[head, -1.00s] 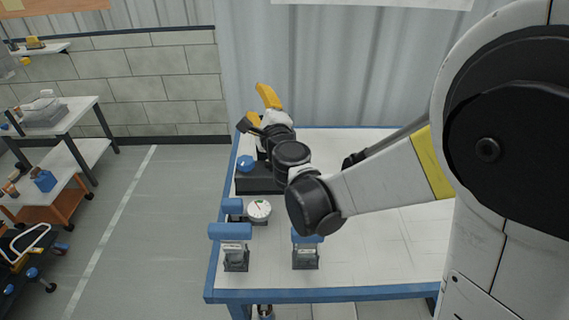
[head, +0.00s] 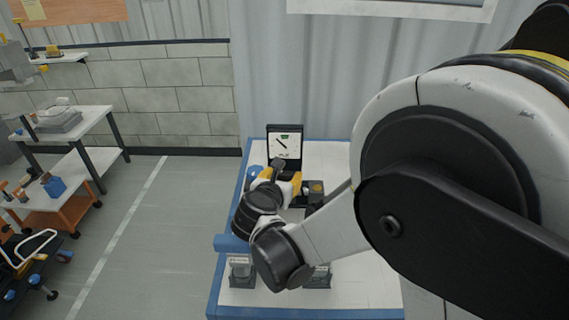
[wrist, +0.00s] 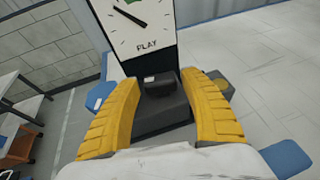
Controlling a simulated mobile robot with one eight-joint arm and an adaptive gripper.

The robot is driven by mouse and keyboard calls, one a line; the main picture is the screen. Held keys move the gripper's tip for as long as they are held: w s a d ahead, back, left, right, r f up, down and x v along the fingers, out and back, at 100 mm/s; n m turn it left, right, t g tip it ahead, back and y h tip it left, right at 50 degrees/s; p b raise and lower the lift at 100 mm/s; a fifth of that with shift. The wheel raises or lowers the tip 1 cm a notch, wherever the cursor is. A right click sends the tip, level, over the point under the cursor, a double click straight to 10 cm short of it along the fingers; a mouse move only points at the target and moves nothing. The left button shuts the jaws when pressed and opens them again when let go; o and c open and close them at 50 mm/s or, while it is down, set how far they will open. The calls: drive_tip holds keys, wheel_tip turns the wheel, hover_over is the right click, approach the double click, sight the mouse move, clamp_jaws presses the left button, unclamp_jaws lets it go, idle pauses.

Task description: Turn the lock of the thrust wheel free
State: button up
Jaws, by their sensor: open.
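A dial panel (head: 285,142) with a white face and black frame stands upright on the work table; its lower word reads PLAY in the wrist view (wrist: 146,30). A small dark block (wrist: 158,88) sits on a black base (wrist: 163,118) below the panel. I cannot tell whether this block is the lock. My gripper (wrist: 162,78) is open, with its yellow fingers on either side of the block and apart from it. A blue round part (head: 254,172) lies left of the gripper; I cannot tell whether it is the thrust wheel. My gripper and wrist hide much of the device.
A dark box (head: 315,188) stands right of the gripper. Two grey clamp-like fixtures (head: 242,272) (head: 318,278) stand near the front of the white table (head: 355,285). A blue bar (head: 231,243) lies at its left. The right side of the table is mostly bare.

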drive_tip(key=shift+w+d+f, duration=0.1)
drive_tip(key=shift+w+f, duration=0.05)
drive_tip(key=shift+w, duration=0.3)
drive_tip(key=c, duration=0.9)
drive_tip(key=shift+d, duration=0.1)
drive_tip(key=shift+d+n+y, duration=0.1)
drive_tip(key=shift+n+y, duration=0.7)
drive_tip(key=shift+n+t+y, duration=0.3)
drive_tip(key=shift+n+y, duration=0.2)
drive_tip(key=shift+y, duration=0.1)
drive_tip(key=o, duration=0.9)
